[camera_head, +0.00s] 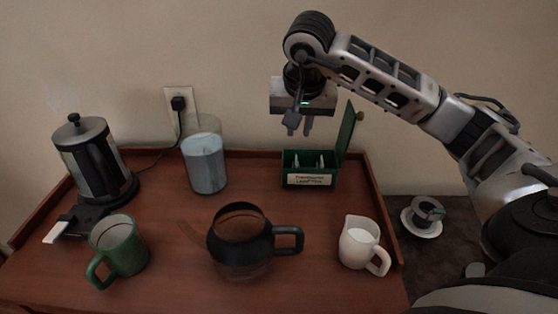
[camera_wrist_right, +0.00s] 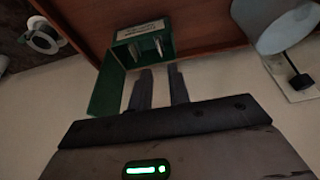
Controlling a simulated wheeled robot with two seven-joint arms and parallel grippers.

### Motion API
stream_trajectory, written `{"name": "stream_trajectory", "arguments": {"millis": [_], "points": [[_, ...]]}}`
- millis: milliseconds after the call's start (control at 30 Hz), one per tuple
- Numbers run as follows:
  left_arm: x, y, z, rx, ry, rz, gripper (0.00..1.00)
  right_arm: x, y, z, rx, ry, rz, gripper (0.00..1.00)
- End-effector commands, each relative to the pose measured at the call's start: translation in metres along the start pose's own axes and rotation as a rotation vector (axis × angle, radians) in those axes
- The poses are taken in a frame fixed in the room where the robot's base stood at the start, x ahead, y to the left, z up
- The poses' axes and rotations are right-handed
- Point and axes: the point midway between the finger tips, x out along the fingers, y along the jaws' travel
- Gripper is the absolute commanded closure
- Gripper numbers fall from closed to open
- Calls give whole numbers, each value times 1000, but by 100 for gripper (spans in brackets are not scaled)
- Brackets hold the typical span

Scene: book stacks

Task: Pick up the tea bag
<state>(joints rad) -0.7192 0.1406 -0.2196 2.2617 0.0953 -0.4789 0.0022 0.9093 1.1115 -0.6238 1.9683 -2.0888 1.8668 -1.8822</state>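The green tea box (camera_head: 309,181) stands open at the back of the wooden tray, its lid (camera_head: 346,129) raised on the right side. Pale tea bags (camera_head: 321,162) stand upright inside; they also show in the right wrist view (camera_wrist_right: 158,45). A label covers the front of the box. My right gripper (camera_head: 299,131) hangs above and slightly behind the box, fingers pointing down. Its two fingers are apart with nothing between them; in the right wrist view the fingertips (camera_wrist_right: 159,70) are near the box opening. My left gripper is not in view.
A glass container (camera_head: 204,164) stands left of the box, with a kettle (camera_head: 86,158) further left. A green mug (camera_head: 119,247), dark coffee pot (camera_head: 240,240) and white pitcher (camera_head: 357,243) stand in front. A cup on a saucer (camera_head: 421,224) sits right of the tray. The wall is close behind.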

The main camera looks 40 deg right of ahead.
Motion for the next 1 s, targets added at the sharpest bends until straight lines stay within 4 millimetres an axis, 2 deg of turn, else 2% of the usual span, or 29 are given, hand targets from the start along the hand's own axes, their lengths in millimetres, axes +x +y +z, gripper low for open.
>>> {"name": "stream_trajectory", "arguments": {"millis": [67, 167, 500, 767, 1000], "points": [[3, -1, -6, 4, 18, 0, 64, 2, 7, -6, -3, 20, 24, 82], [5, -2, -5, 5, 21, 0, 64, 17, 9, -6, -4, 20, 33, 82], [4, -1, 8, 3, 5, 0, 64, 87, 9, -7, -3, 18, 27, 82], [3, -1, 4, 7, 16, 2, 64, 107, 9, -8, -3, 19, 25, 82], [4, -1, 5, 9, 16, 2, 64, 142, 6, -11, -3, 17, 24, 82]]}}
